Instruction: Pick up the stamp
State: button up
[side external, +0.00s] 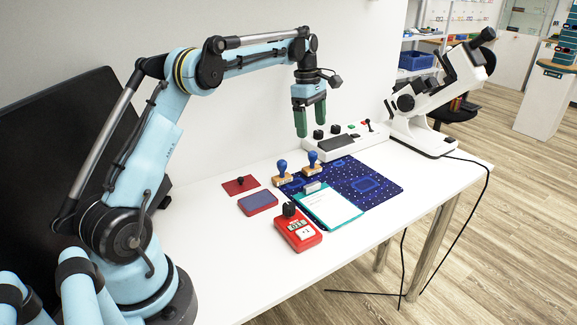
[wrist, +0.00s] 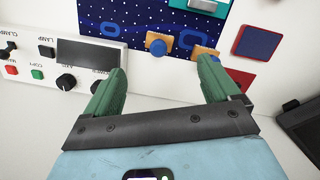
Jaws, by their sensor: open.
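Two stamps with blue knob handles and tan bases stand near the blue mat's back edge. The right stamp (side external: 312,161) also shows in the wrist view (wrist: 156,45), just beyond the gap between my fingertips. The left stamp (side external: 282,172) shows in the wrist view (wrist: 197,44), partly hidden by a finger. My gripper (side external: 310,128) points down, open and empty, with green fingers well above the table near the right stamp. It also shows in the wrist view (wrist: 160,68). Neither finger appears to touch a stamp.
A blue-and-red pad (side external: 257,203), dark red plate (side external: 240,185), teal clipboard (side external: 330,207) and red device (side external: 298,234) lie around the mat (side external: 374,178). A white control panel (side external: 345,146) and white microscope-like instrument (side external: 425,105) stand behind and right. The table's front left is clear.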

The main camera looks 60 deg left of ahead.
aim_at(315, 153)
jog(key=f, duration=1.2)
jog(key=shift+w+d+f, duration=0.15)
jog(key=shift+w+d, duration=0.15)
jog(key=shift+w, duration=0.05)
jog(key=c, duration=1)
jog(key=r, duration=0.4)
jog(key=shift+d+r, duration=0.25)
jog(key=shift+r, duration=0.05)
jog(key=d+r, duration=0.2)
jog(key=d, duration=0.1)
jog(key=s+d+r, duration=0.1)
jog(key=d+r, duration=0.1)
jog(key=d, duration=0.2)
jog(key=d+r, duration=0.2)
jog(key=d, duration=0.2)
jog(key=shift+s+r, duration=0.25)
jog(key=shift+s, duration=0.15)
